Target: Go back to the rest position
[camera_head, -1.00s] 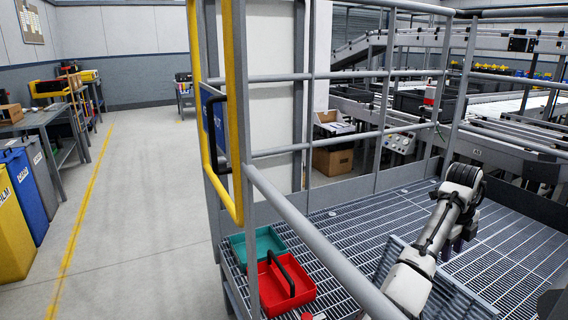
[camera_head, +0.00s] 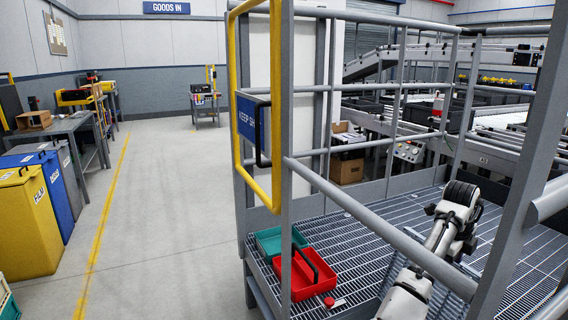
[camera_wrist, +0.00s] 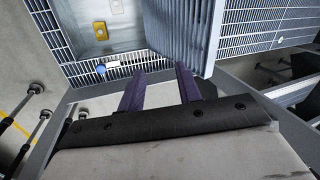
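My gripper (camera_wrist: 160,88) shows in the wrist view with two dark purple fingers, spread apart with nothing held between them. Beyond the fingertips are grating and a grey slatted panel (camera_wrist: 180,30). In the head view my white and black arm is bent at the right, in front of the catwalk grating (camera_head: 380,235). My gripper cannot be made out clearly there.
Grey railings (camera_head: 375,232) and a yellow gate frame (camera_head: 238,110) stand close. A red tray (camera_head: 304,275) and a teal tray (camera_head: 270,240) lie on the grating, with a red button (camera_head: 329,302) nearby. Bins (camera_head: 28,220) line the left. The concrete aisle (camera_head: 165,190) is clear.

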